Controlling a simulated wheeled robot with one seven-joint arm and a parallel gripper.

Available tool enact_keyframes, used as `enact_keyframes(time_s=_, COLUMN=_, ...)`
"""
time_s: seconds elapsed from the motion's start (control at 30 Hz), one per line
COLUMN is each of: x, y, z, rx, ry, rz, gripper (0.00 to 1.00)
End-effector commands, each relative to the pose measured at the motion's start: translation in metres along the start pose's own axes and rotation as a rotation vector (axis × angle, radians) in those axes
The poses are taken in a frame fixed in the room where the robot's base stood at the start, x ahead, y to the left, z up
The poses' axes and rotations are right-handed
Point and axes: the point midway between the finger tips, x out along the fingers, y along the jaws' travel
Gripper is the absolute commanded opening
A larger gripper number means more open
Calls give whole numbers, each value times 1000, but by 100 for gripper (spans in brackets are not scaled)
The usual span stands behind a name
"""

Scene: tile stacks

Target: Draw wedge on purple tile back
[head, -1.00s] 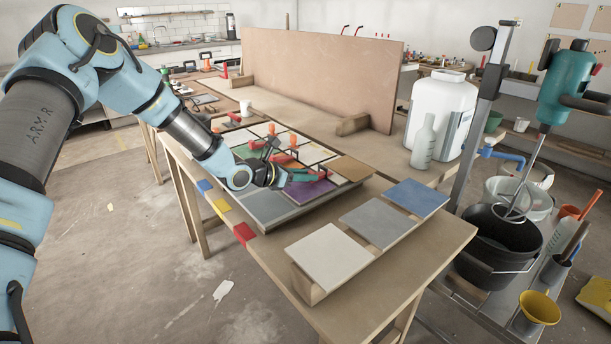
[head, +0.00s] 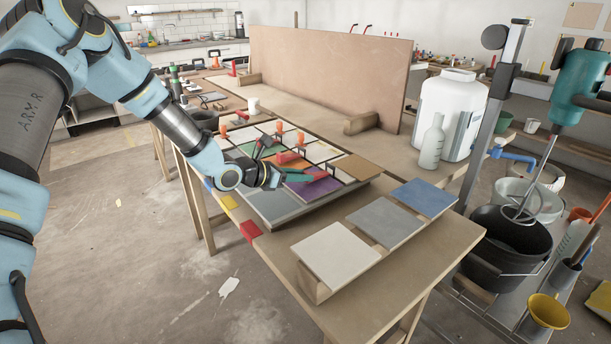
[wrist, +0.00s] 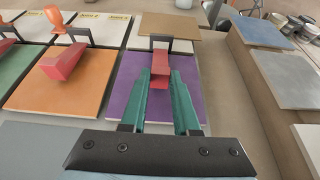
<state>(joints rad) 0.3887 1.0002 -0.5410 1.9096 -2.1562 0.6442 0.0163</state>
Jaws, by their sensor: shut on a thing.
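The purple tile (wrist: 135,88) lies under my gripper, and it also shows in the head view (head: 308,189). My gripper (wrist: 161,82) has its green fingers shut on a red wedge (wrist: 160,64) above the tile. In the head view, my gripper (head: 305,176) reaches in from the left with the red wedge (head: 317,176) at its tips. A black clip (wrist: 183,46) stands at the tile's far edge, right by the wedge's far end. Whether the wedge's tip is still inside the clip I cannot tell.
An orange tile (wrist: 60,93) on the left carries another red wedge (wrist: 66,62) at a black clip, with an orange handle (wrist: 56,17) beyond. A tan tile (wrist: 171,25) adjoins the far side. White, grey and blue tiles (head: 422,196) stand apart on the right.

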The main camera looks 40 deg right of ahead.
Motion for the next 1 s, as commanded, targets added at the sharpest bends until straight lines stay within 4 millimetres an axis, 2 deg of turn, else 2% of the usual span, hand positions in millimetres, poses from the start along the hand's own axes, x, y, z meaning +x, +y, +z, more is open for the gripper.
enact_keyframes(time_s=0.1, x=-1, y=0, z=-1, rx=-1, ry=3, rz=0, gripper=0)
enact_keyframes(time_s=0.13, x=-1, y=0, z=-1, rx=-1, ry=3, rz=0, gripper=31)
enact_keyframes(time_s=0.4, x=-1, y=0, z=-1, rx=0, ry=2, rz=0, gripper=60)
enact_keyframes(time_s=0.73, x=-6, y=1, z=-1, rx=1, ry=2, rz=1, gripper=60)
enact_keyframes(time_s=0.87, x=-24, y=2, z=-2, rx=1, ry=3, rz=3, gripper=60)
enact_keyframes(time_s=1.0, x=-53, y=2, z=-3, rx=2, ry=2, rz=4, gripper=60)
